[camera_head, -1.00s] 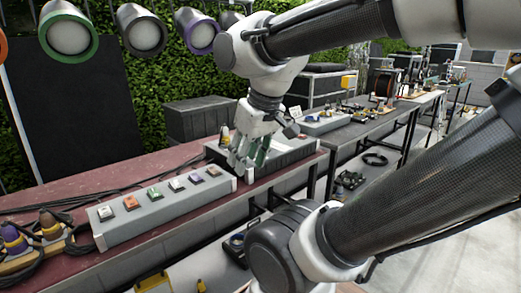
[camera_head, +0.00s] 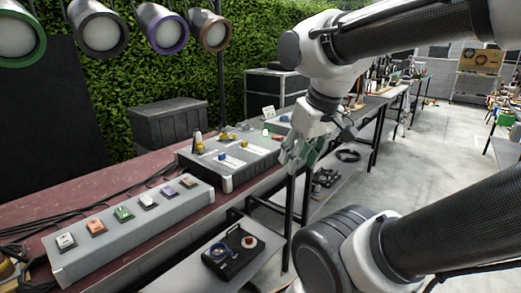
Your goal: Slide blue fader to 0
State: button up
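A grey console box (camera_head: 205,172) stands on the dark red table. On its sloped top are small blue and yellow knobs with white label strips. I cannot tell which is the blue fader, and the scale marks are too small to read. My gripper (camera_head: 298,157) hangs to the right of the console, apart from it, over the table's end. Its fingers look spread and hold nothing I can see.
A long grey box with coloured buttons (camera_head: 130,225) lies in front left of the console. A dark case (camera_head: 172,122) stands behind. More tables run back right; the floor beyond (camera_head: 425,150) is clear.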

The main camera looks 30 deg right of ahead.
aim_at(221, 156)
jog(key=z, duration=0.3)
jog(key=i+l+u, duration=0.35)
jog(key=i+l, duration=0.4)
jog(key=i, duration=0.1)
